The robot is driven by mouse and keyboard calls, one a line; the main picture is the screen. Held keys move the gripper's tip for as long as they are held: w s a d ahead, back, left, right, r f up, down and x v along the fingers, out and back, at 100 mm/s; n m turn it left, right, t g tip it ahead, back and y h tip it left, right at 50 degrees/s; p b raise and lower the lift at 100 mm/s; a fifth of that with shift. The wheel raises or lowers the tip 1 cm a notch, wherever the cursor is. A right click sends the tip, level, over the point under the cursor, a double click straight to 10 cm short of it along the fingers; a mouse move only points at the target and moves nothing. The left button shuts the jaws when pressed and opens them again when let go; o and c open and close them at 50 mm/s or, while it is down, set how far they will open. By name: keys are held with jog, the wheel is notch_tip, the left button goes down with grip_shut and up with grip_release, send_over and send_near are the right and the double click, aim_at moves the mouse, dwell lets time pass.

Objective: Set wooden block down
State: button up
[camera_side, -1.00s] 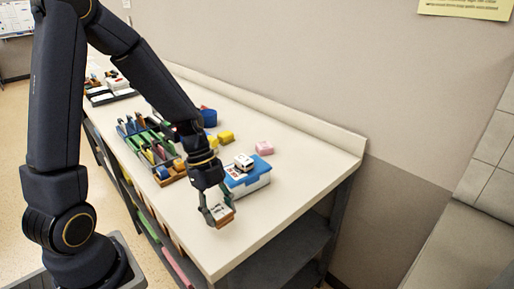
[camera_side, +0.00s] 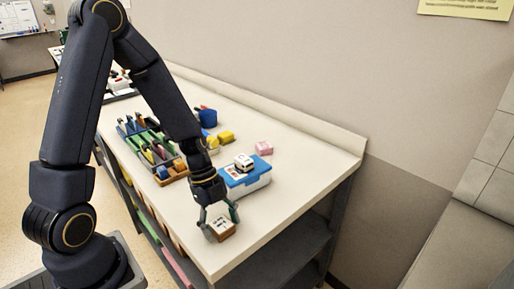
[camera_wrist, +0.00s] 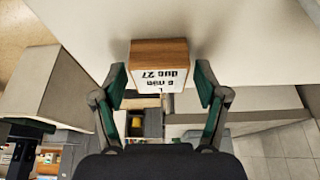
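The wooden block (camera_side: 221,230) is brown with a white label bearing black print. It rests on the white table top (camera_side: 262,211) close to the near edge. In the wrist view the block (camera_wrist: 158,53) shows its wood face and the label, upside down. My gripper (camera_side: 219,218) is low over the block, with one finger on each side. In the wrist view my gripper's (camera_wrist: 160,84) green-padded fingertips are spread, with a narrow gap between each pad and the block.
A blue-lidded box (camera_side: 246,181) with a small white item (camera_side: 243,161) on it stands just behind my gripper. A pink block (camera_side: 264,148), yellow blocks (camera_side: 226,137) and a divided organizer (camera_side: 150,143) stand farther back. The table's near edge is close to the block.

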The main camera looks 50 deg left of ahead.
jog(key=v, duration=1.2)
jog(key=s+d+r+n+t+y, duration=0.1)
jog(key=s+r+n, duration=0.3)
jog(key=n, duration=0.5)
jog(key=s+d+r+n+t+y, duration=0.1)
jog(key=s+r+n+t+y, duration=0.2)
jog(key=r+n, duration=0.5)
jog(key=shift+s+d+r+n+t, duration=0.3)
jog(key=shift+s+n+t, duration=0.2)
jog(key=shift+s+t, duration=0.25)
